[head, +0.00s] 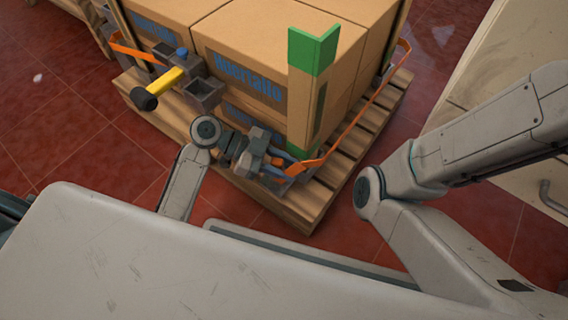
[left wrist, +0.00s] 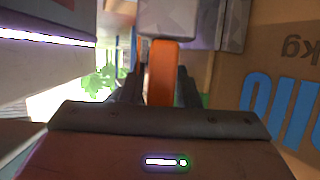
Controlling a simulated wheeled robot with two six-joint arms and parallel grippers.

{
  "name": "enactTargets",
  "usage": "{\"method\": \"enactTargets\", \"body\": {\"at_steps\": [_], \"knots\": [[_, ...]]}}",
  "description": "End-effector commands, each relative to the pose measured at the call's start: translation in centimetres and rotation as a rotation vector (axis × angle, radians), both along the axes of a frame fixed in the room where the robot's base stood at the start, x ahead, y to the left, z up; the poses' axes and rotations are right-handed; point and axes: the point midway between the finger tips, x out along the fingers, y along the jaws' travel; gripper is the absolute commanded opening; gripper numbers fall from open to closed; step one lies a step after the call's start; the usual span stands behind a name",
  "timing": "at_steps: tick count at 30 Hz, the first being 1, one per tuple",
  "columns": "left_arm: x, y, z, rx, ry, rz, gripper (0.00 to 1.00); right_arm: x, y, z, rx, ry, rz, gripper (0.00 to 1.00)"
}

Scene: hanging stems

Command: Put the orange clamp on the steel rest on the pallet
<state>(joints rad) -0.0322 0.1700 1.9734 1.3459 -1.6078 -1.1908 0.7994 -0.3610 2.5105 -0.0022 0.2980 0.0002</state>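The orange clamp (head: 308,164) is at the near corner of the loaded pallet (head: 300,213), low beside the boxes. My left gripper (head: 278,164) reaches it from the left. In the left wrist view the clamp's orange bar (left wrist: 162,72) lies between my two dark fingers, which look closed on it. Its far end meets a grey steel block (left wrist: 190,22); I cannot tell whether it rests on it. Grey steel also shows around the clamp in the head view, partly hidden by the gripper. My right gripper is out of view.
A yellow-handled tool (head: 165,82) with a black end is at a grey steel holder (head: 204,92) on the left. Large cartons (head: 245,50) with a green corner guard (head: 312,50) and orange strap (head: 372,100) stand close by. A pale cabinet (head: 500,70) is at right.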

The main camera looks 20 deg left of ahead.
Motion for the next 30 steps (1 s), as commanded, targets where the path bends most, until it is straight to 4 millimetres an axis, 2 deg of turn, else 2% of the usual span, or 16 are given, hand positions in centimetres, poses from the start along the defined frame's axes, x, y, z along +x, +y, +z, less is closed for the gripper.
{"method": "enactTargets", "body": {"at_steps": [4,7,15,21,30], "knots": [[0.0,0.0,0.4,0.000,-0.001,0.000,0.29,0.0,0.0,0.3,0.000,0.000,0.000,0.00],[0.0,0.7,0.7,0.003,0.000,0.000,0.29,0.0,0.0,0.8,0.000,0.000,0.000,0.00],[-0.2,4.3,2.3,0.004,0.001,0.000,0.29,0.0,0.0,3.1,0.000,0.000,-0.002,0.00],[-0.3,6.3,3.0,0.002,0.001,0.000,0.29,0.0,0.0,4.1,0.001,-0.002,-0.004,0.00],[-0.3,6.9,3.1,-0.001,0.000,0.000,0.29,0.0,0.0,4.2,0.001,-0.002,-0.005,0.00]]}}
